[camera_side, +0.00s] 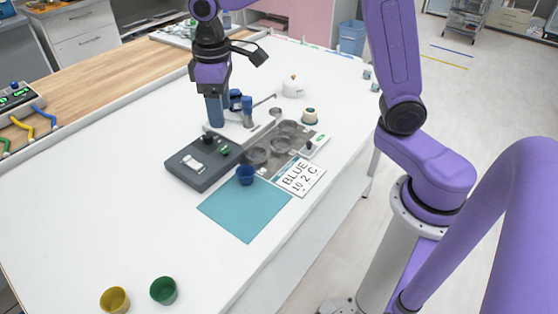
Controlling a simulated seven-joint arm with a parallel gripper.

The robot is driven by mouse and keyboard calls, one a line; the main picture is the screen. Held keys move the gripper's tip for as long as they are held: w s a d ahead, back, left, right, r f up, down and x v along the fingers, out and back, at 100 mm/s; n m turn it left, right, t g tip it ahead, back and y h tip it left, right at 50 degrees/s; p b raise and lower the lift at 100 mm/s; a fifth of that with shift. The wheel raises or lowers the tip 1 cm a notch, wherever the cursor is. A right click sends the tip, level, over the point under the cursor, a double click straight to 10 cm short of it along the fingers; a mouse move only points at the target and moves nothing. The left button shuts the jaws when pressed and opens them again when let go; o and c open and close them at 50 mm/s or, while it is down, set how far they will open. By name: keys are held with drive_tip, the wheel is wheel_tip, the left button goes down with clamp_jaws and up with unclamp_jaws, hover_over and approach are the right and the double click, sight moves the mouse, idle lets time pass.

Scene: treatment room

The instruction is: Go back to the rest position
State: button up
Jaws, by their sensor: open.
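My gripper (215,122) hangs at the end of my purple arm, pointing down over the back middle of the white table (100,180). It is open, and I see nothing held in it. Its blue-grey fingers overlap in this view, so the gap between them is hard to see. The fingertips appear above or just behind the dark grey box (190,172). A blue cup (245,175) stands upright at the back edge of a teal mat (245,212), apart from my gripper.
A metal tray with round wells (272,145), a blue-topped item (247,112) and a card reading "BLUE 10 2 C" (300,177) are close by. A white pot (293,88) stands behind. Yellow (115,300) and green (163,291) cups stand in front. The table's left middle is clear.

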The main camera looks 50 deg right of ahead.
drive_tip(key=s+d+f+n, duration=0.1)
drive_tip(key=s+d+n, duration=0.1)
drive_tip(key=s, duration=0.7)
drive_tip(key=s+d+f+n, duration=0.1)
drive_tip(key=s+d+n, duration=0.1)
drive_tip(key=s, duration=0.6)
drive_tip(key=s+d+f+n, duration=0.1)
drive_tip(key=s+d, duration=0.3)
drive_tip(key=s, duration=0.5)
drive_tip(key=shift+s+d+f+n, duration=0.25)
drive_tip(key=shift+s+f+n, duration=0.05)
drive_tip(key=shift+n, duration=0.1)
